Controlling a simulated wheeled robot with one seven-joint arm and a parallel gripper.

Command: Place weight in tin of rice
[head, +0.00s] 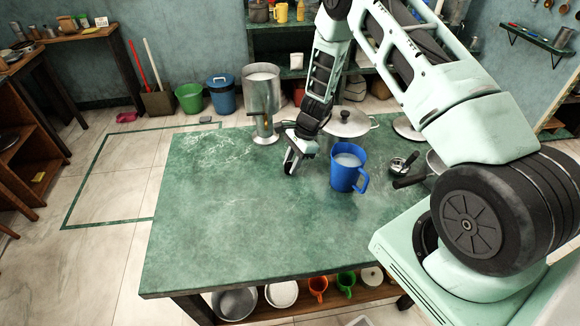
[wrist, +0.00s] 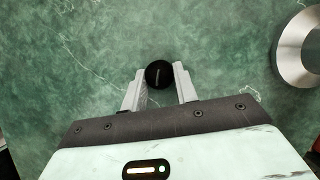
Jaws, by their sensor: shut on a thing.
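My gripper (head: 291,160) is over the green table (head: 215,225), between the tall metal tin and the blue jug. In the wrist view, my gripper (wrist: 160,88) is shut on a round black weight (wrist: 158,72) at its fingertips. The weight also shows dark under the gripper in the head view (head: 290,169). I cannot tell whether it touches the tabletop. The tall metal tin (head: 261,98), with white contents, likely rice, stands on a metal base at the table's back edge, behind and left of my gripper. A round metal base (wrist: 290,50) shows at right in the wrist view.
A blue jug (head: 345,172) with white contents stands right of my gripper. A lidded pot (head: 345,122) is behind it. A black-handled pan (head: 410,181) and a small metal item (head: 403,163) are further right. The table's left and front are clear.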

